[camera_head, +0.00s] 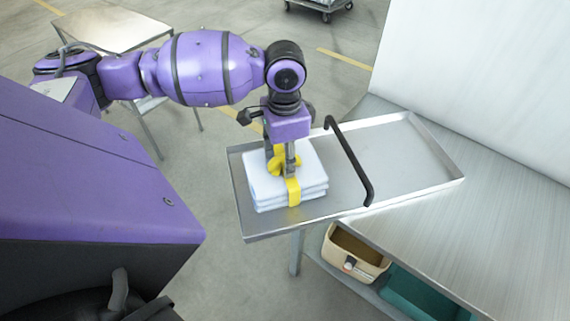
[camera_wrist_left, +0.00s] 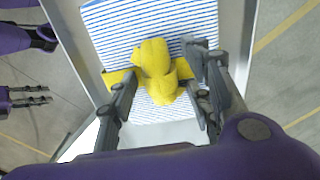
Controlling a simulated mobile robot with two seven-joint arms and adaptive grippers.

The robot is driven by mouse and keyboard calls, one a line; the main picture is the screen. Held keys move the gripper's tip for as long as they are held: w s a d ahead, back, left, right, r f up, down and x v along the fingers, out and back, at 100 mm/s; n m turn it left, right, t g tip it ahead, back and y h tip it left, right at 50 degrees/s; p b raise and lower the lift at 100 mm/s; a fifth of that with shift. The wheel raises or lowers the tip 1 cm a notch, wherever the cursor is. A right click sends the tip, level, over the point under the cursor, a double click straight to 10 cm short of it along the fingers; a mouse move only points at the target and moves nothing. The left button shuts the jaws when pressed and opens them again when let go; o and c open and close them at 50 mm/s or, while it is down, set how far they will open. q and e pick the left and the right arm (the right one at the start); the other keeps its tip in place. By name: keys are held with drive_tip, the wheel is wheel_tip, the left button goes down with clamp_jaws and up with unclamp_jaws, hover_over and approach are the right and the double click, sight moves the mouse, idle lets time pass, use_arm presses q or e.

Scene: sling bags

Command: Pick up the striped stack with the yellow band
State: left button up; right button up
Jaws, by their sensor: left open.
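The striped stack (camera_head: 263,190) is a pile of folded white cloth with thin blue stripes, lying flat on the metal tray. A yellow band (camera_head: 293,193) runs around it, with a thick yellow knot on top. The stack also shows in the left wrist view (camera_wrist_left: 115,40), with the knot (camera_wrist_left: 155,65) near its middle. My left gripper (camera_head: 280,168) points down over the stack, open. In the left wrist view its fingers (camera_wrist_left: 160,80) stand on either side of the knot. Whether they touch the band is unclear. Dark finger-like parts at the left wrist view's left edge may be my right gripper (camera_wrist_left: 27,98).
The tray (camera_head: 395,150) has raised rims and a black bar handle (camera_head: 350,160) arching right of the stack. Its right half is bare. A beige bin (camera_head: 355,250) and a teal bin (camera_head: 425,295) sit below. A small table (camera_head: 115,28) stands behind my left arm.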

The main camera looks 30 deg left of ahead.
use_arm(q)
drive_tip(key=shift+r, duration=0.1)
clamp_jaws()
idle(0.3)
drive_tip(key=shift+r, duration=0.1)
